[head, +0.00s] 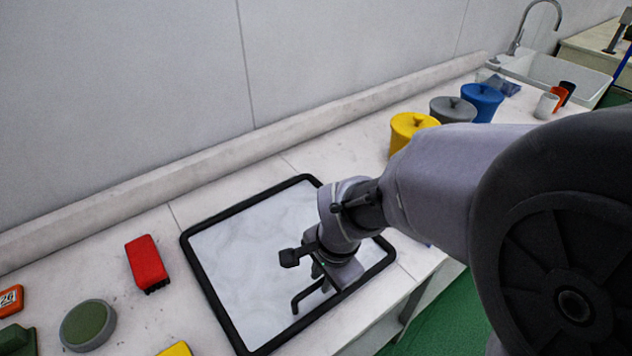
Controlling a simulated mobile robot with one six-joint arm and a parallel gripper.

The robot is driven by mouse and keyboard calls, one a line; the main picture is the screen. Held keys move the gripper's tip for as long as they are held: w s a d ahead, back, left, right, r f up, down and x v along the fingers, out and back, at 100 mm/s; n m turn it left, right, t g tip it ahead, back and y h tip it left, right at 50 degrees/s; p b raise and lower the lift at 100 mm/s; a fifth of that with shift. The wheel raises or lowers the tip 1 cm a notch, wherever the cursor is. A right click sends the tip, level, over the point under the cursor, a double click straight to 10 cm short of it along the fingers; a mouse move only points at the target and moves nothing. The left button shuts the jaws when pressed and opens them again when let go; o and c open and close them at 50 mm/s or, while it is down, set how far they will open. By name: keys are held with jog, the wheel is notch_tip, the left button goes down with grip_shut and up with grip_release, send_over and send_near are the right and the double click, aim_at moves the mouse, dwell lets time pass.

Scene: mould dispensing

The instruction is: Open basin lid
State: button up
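The basin (222,287) is set in the white counter, with a thick black rectangular rim. A pale, marbled lid surface (255,245) fills the rim and looks closed. A black bent handle (299,300) stands on the lid towards its front right. My gripper (322,280) points down over the right part of the lid, right beside the handle. My wrist and arm come in from the right and cover part of the lid and rim. The fingers are small and partly hidden, so I cannot tell whether they are apart or touch the handle.
A red block (147,263), a green-and-grey round thing (88,325) and an orange piece (10,300) lie left of the basin. Yellow (408,132), grey (452,110) and blue (482,101) lidded pots stand behind my arm. A sink (555,75) is at the far right.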

grip_shut()
dwell(1.2)
